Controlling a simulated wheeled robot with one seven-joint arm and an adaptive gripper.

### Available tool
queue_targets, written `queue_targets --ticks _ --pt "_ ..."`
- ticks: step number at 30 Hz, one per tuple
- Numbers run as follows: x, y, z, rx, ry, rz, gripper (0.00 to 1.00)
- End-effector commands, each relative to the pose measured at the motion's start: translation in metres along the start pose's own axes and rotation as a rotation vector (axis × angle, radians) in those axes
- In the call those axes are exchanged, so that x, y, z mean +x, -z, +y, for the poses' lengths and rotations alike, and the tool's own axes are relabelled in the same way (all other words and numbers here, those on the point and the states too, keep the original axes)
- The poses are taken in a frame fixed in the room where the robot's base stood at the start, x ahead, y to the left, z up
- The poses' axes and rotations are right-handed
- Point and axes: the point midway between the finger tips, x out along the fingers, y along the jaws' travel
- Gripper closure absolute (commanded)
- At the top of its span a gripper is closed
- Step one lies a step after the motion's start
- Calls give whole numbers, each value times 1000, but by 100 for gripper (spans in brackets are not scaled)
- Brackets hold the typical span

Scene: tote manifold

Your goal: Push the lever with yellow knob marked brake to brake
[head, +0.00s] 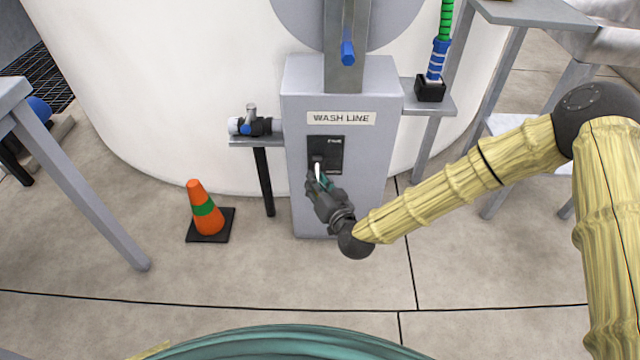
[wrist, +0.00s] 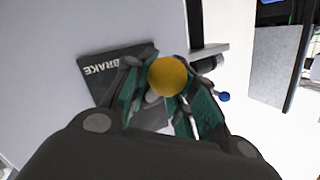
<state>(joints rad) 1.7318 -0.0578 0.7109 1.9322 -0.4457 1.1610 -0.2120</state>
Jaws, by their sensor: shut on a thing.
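The dark lever panel (head: 332,147) is on the front of the grey cabinet, under the WASH LINE label. It has small words at its top and bottom, too small to read in the head view. In the wrist view the panel (wrist: 103,70) shows the word BRAKE upside down. My gripper (head: 318,184) reaches the panel's lower part from below. In the wrist view its teal-padded fingers are closed around the yellow knob (wrist: 167,76). The fingers hide much of the lever and, in the head view, the knob.
The grey cabinet (head: 298,130) stands against a large white tank. A small valve (head: 250,124) sits on a side shelf at left, and a green and blue post (head: 438,60) on the right shelf. An orange cone (head: 205,210) stands on the floor at left.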

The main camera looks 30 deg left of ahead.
Motion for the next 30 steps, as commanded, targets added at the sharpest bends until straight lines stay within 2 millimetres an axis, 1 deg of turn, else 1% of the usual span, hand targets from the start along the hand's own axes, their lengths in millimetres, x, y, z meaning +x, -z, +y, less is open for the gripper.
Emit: queue_targets --ticks 1,6,7,9,19,23,26,30 --pt "-3 -5 5 0 -7 -9 100" --pt "-3 -5 5 0 -8 -9 100" --pt "-3 -5 5 1 -8 -9 75" --pt "-3 -5 5 0 -8 -9 65" --pt "-1 -2 1 0 -2 -5 65" --pt "-5 -2 1 0 -1 -4 65" --pt "-14 -2 1 0 -2 -4 65" --pt "-37 -1 2 2 -3 -4 65"
